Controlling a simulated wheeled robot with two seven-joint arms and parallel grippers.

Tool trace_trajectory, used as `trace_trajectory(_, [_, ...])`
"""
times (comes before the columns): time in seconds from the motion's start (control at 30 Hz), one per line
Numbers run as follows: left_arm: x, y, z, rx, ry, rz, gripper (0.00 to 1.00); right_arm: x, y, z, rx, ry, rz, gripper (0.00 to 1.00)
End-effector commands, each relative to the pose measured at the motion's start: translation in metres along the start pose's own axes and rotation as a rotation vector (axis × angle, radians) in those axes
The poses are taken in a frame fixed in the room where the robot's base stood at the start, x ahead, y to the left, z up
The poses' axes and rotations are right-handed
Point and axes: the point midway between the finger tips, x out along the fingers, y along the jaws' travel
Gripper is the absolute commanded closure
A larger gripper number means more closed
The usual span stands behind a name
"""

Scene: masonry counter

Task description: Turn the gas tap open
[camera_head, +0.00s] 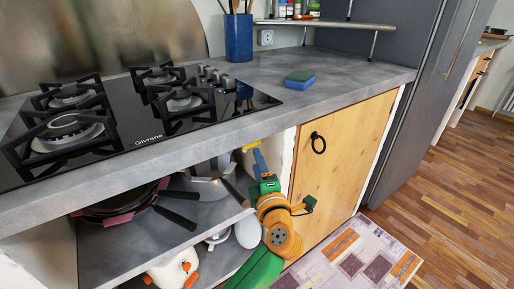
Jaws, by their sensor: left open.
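The gas tap shows as a small yellow handle (251,146) under the front edge of the counter, beside the white side wall of the open shelves. My left gripper (261,166) is just below the yellow handle, reaching up toward it, and is open. Its blue tip is close to the handle; I cannot tell whether they touch. The tap's body and pipe are hidden or too small to make out. My right gripper is not in view.
A black gas hob (130,115) is set in the grey counter (330,70). Pans (130,203) and pots fill the open shelves at left. A wooden cabinet door (345,150) with a black ring handle is right of my arm. A patterned rug (350,262) lies on the floor.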

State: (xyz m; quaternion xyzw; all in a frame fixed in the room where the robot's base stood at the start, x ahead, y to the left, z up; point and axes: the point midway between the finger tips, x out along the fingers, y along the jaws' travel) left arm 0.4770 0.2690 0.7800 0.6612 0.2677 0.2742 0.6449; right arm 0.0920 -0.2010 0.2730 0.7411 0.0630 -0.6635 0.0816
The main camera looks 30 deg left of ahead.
Motion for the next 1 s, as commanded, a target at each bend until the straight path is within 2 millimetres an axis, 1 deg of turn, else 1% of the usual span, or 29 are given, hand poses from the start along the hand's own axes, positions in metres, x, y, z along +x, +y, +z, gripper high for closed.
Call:
trace_trajectory(0.07, [0.004, 0.001, 0.0, -0.019, -0.001, -0.015, 0.5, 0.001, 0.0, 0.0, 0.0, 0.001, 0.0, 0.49])
trace_trajectory(0.17, [0.022, 0.001, 0.0, -0.02, 0.002, -0.015, 0.5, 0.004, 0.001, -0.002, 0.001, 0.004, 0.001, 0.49])
trace_trajectory(0.3, [0.05, -0.001, -0.001, -0.019, 0.001, -0.016, 0.5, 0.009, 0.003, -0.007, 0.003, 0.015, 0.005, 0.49])
trace_trajectory(0.4, [0.064, -0.001, 0.0, -0.019, 0.0, -0.016, 0.5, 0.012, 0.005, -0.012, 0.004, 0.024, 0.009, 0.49])
trace_trajectory(0.5, [0.07, 0.0, 0.0, -0.02, -0.001, -0.016, 0.5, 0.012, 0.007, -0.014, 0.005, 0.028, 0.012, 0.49])
trace_trajectory(0.7, [0.07, 0.0, 0.0, -0.019, -0.001, -0.017, 0.5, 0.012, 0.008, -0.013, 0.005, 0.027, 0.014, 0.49])
trace_trajectory(0.77, [0.07, 0.0, 0.0, -0.019, -0.001, -0.017, 0.66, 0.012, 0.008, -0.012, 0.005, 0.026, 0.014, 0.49])
trace_trajectory(0.8, [0.07, 0.0, 0.0, -0.019, -0.001, -0.017, 0.77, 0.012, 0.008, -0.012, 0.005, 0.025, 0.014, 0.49])
trace_trajectory(0.9, [0.07, 0.0, 0.0, -0.019, -0.001, -0.017, 1.0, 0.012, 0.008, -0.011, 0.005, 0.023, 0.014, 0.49])
trace_trajectory(1.0, [0.07, 0.0, 0.0, -0.019, -0.001, -0.017, 1.0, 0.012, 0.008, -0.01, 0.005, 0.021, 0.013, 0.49])
